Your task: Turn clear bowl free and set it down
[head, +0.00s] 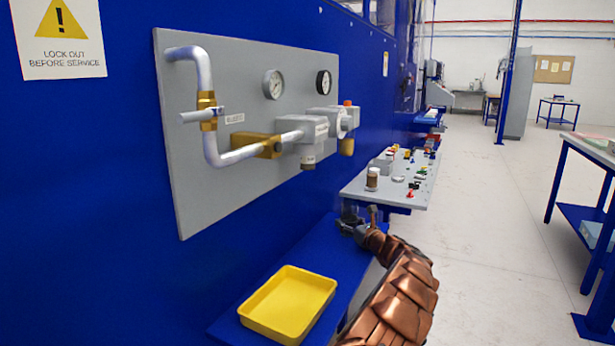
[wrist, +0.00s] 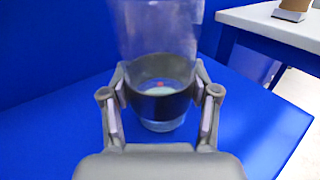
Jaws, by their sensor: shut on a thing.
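The clear bowl (wrist: 162,125) is in the wrist view, between the two fingers of my gripper (wrist: 161,100). It has a dark grey band (wrist: 160,104) around it, with a clear rounded part below and a small red spot inside. My gripper is shut on it, one finger at each side. The bowl is over the blue shelf (wrist: 60,140); I cannot tell whether it touches it. In the head view my gripper (head: 352,222) is low over the far end of the shelf, and the bowl cannot be made out there.
A yellow tray (head: 288,303) lies on the near part of the shelf. A grey table (head: 400,190) with small parts stands beyond my gripper. Above the shelf, a grey wall panel (head: 205,190) carries pipes, gauges and a grey filter body (head: 308,135). Open floor lies to the right.

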